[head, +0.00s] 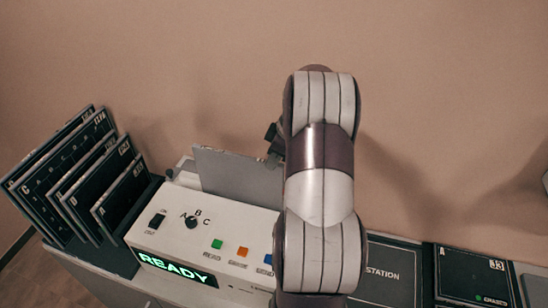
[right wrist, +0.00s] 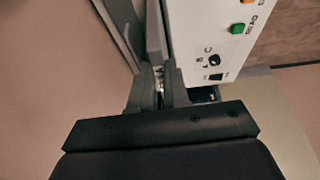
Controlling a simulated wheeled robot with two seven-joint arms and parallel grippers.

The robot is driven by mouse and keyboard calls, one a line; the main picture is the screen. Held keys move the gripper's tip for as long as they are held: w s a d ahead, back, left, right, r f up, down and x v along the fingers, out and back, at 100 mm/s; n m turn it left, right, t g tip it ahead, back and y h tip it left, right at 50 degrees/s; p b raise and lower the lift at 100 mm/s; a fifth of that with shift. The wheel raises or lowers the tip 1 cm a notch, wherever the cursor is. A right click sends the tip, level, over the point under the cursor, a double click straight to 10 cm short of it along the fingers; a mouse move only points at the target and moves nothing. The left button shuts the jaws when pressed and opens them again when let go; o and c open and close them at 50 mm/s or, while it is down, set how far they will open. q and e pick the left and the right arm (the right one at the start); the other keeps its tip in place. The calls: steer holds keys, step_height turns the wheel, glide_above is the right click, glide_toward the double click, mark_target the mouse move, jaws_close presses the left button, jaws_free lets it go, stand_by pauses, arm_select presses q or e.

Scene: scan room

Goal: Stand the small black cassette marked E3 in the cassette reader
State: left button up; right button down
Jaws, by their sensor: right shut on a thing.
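The cassette reader (head: 190,230) is a pale console with a lit green READY display, a dial and coloured buttons. A plain grey plate (head: 235,175), probably the cassette's back, stands upright behind the console top; no E3 mark shows on it. My right gripper (head: 273,142) is at the plate's upper right corner, partly hidden by my arm. In the right wrist view its fingers (right wrist: 160,88) are shut on a thin edge beside the reader (right wrist: 210,30). Whether the plate sits in the reader's slot cannot be seen. My left gripper is not in view.
A rack (head: 120,255) at the left holds several tilted black cassettes (head: 75,175). At the right lie a dark panel reading STATION (head: 392,272) and a black cassette marked J3 (head: 475,275). A bare wall rises close behind the reader.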

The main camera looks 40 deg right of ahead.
steer(key=shift+f+b, duration=3.65)
steer(key=shift+f, duration=0.3)
steer(key=c, duration=1)
jaws_free()
steer(key=shift+c, duration=0.2)
steer(key=shift+s+r, duration=0.1)
steer(key=shift+r, duration=0.15)
steer(key=v, duration=0.4)
steer(key=shift+d+r, duration=0.1)
steer(key=shift+r, duration=0.1)
steer(key=p, duration=0.7)
glide_toward(275, 178)
steer(key=shift+s+d+r, duration=0.15)
steer(key=shift+d+r, duration=0.15)
steer(key=shift+r, duration=0.4)
steer(key=shift+r, duration=0.1)
